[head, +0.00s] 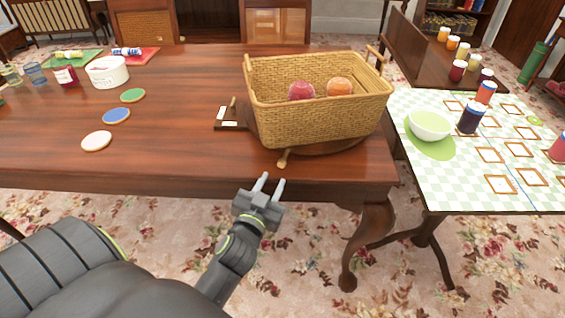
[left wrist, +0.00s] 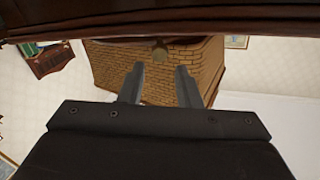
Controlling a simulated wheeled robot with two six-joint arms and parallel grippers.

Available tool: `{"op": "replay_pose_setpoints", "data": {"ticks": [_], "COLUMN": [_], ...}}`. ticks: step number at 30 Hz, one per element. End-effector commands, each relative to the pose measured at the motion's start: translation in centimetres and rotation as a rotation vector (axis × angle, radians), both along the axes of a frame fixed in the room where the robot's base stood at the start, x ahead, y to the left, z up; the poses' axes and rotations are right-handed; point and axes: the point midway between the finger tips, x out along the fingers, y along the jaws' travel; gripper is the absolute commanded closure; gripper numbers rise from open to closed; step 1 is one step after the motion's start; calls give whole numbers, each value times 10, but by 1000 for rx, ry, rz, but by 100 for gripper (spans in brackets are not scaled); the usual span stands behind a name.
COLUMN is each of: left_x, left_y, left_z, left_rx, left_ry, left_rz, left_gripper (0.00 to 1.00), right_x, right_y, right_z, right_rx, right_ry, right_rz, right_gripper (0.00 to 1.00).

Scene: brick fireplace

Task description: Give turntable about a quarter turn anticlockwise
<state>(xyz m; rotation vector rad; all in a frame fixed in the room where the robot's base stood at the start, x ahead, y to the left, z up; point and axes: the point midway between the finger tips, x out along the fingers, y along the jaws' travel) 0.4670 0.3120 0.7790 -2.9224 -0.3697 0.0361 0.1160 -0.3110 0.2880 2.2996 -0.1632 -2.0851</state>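The turntable (head: 345,146) is a dark wooden disc near the front right of the brown table. Most of it is hidden under a wicker basket (head: 320,120). A small light wooden knob (head: 284,158) sticks out at its front left, over the table near the front edge; a light knob (left wrist: 160,48) also shows in the left wrist view. My left gripper (head: 269,184) is just in front of the table edge, near the knob and apart from it. Its two fingers (left wrist: 160,82) are spread with nothing between them. My right gripper is not in view.
The basket holds a red fruit (head: 301,90) and an orange fruit (head: 339,87). A small dark wooden piece with white labels (head: 228,119) lies left of it. Coloured discs (head: 116,116) lie further left. A checkered side table (head: 450,180) stands at the right.

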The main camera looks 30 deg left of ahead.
Motion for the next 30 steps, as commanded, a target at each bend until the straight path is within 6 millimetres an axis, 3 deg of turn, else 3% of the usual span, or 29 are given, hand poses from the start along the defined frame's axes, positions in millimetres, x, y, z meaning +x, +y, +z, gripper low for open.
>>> {"op": "replay_pose_setpoints", "data": {"ticks": [6,13,27,30], "left_x": [41,71,82,82], "left_y": [10,18,21,21], "left_z": [1,0,0,0], "left_rx": [2,0,-1,-1], "left_ry": [-2,0,0,0], "left_rz": [-3,-1,-1,-1], "left_gripper": [70,70,70,83], "right_x": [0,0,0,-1], "right_y": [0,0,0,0], "right_z": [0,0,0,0], "right_rx": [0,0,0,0], "right_ry": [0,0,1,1], "right_rz": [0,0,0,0], "right_gripper": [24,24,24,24]}}
